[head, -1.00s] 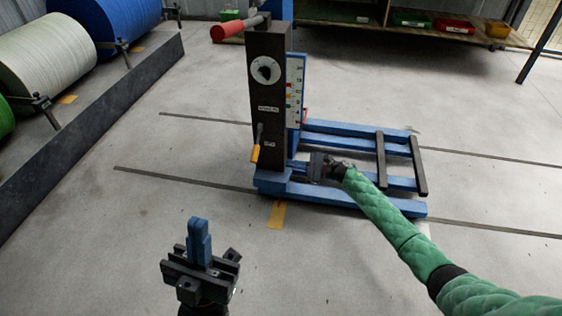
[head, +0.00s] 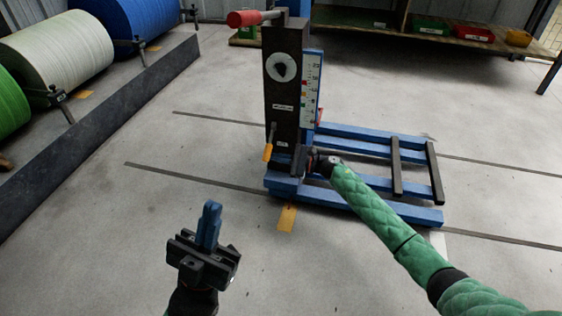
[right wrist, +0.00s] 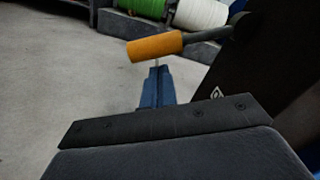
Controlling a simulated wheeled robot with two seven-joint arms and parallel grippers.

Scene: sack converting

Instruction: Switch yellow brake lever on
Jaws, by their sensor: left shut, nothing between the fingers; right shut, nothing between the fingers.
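The yellow brake lever (head: 268,152) hangs on the front of a dark upright post (head: 284,80), its yellow-orange grip at the lower end of a dark rod. In the right wrist view the grip (right wrist: 155,46) lies nearly level across the upper middle, with the rod running right to the post. My right gripper (head: 297,160) is beside the foot of the post, right of the lever. Its shut blue fingers (right wrist: 156,85) point toward the grip, just below it in the picture; I cannot tell whether they touch. My left gripper (head: 209,222) is shut and empty over open floor.
The post stands on a blue base frame (head: 400,212) with dark crossbars. A red-handled bar (head: 247,18) sticks out at the top left. Large rolls (head: 62,47) lie behind a dark curb (head: 90,130) at left. The floor in front is clear.

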